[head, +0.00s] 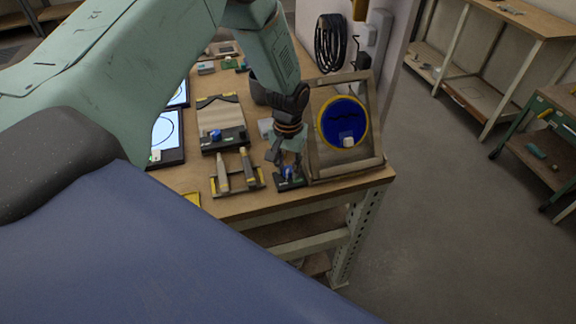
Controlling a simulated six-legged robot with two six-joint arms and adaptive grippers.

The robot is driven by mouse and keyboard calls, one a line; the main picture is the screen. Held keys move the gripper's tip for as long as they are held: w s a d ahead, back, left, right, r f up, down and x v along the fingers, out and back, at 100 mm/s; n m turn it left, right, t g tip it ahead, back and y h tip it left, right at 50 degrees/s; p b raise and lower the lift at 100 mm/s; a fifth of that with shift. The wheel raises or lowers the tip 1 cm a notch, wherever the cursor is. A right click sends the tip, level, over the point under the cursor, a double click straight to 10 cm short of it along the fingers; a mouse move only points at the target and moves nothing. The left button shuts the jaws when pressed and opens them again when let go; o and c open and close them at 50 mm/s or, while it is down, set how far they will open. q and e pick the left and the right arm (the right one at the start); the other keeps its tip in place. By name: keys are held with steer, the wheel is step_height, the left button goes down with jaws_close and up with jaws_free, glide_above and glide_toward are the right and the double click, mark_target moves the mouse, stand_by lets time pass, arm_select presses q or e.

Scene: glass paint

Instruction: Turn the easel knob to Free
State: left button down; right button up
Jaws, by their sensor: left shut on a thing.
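The easel (375,143) is a wooden frame leaning at the right front of the workbench. It holds a round blue glass pane (343,116) with a yellow rim and a small pale block near its lower edge. A small blue easel knob (289,173) sits on a dark base (292,185) at the easel's lower left. My left gripper (288,170) reaches down from above and is shut on the blue knob. The fingers partly hide the knob, and the marks on the base are too small to read. My right gripper is not in view.
Left of the knob, a rack (252,182) holds tools with pale handles. Behind it lies a board (218,113) with another blue knob. Lit panels (166,133) lie further left. A black cable coil (330,45) hangs behind the easel. The bench's front edge is close to the knob.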

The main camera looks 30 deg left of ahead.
mark_target(288, 169)
arm_select(q)
steer(key=shift+w+r, duration=0.1)
steer(key=shift+w, duration=0.1)
steer(key=c, duration=1.4)
jaws_free()
steer(key=shift+c, duration=0.2)
steer(key=o, duration=0.4)
steer(key=shift+s, duration=0.1)
step_height(288, 169, up, 12)
steer(key=shift+f, duration=0.1)
